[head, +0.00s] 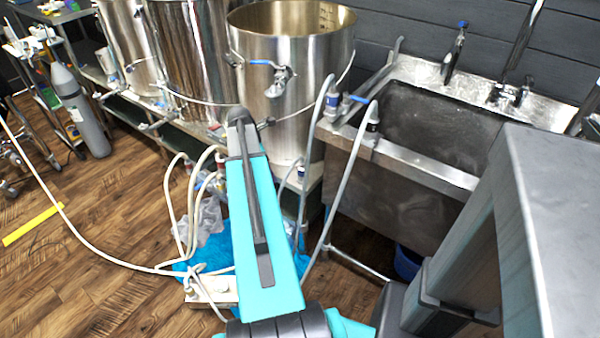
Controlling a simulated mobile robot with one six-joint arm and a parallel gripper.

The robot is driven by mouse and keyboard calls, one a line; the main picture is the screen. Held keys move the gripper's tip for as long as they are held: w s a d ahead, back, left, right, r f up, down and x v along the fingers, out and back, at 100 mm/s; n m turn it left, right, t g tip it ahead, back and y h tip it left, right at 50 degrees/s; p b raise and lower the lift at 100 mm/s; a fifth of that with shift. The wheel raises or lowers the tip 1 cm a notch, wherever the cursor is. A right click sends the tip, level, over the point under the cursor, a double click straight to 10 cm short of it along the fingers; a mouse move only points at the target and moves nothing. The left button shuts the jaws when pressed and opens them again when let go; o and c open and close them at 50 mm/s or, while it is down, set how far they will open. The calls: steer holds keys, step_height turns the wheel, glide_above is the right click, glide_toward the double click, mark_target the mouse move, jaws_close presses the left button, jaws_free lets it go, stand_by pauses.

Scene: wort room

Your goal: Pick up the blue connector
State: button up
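A hose end with a blue fitting (333,100) stands upright at the left front corner of the sink. I cannot tell for sure which of these is the blue connector. Both have grey hoses hanging down in front of the sink. My turquoise arm rises through the middle of the head view, left of these hose ends. My gripper cannot be made out; only the arm's dark upper end shows, in front of the steel kettles.
Steel kettles (292,75) with valves stand on a low rack. The steel sink (430,125) is at right. Pale hoses (110,262) and a blue heap (207,258) lie on the floor by my arm. A gas cylinder (80,110) stands at left. Wooden floor (90,220) is mostly clear.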

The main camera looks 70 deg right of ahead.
mark_target(302, 163)
steer(key=shift+s+d+r, duration=0.15)
steer(key=shift+d+r, duration=0.05)
steer(key=s+d, duration=0.5)
steer(key=shift+s, duration=0.2)
stand_by(0.4)
steer(key=shift+d, duration=0.15)
steer(key=s+d, duration=0.3)
steer(key=shift+s+d, duration=0.15)
steer(key=shift+s, duration=0.1)
steer(key=shift+a+x, duration=0.2)
steer(key=shift+x, duration=0.85)
steer(key=shift+d+f, duration=0.15)
steer(key=shift+f, duration=0.3)
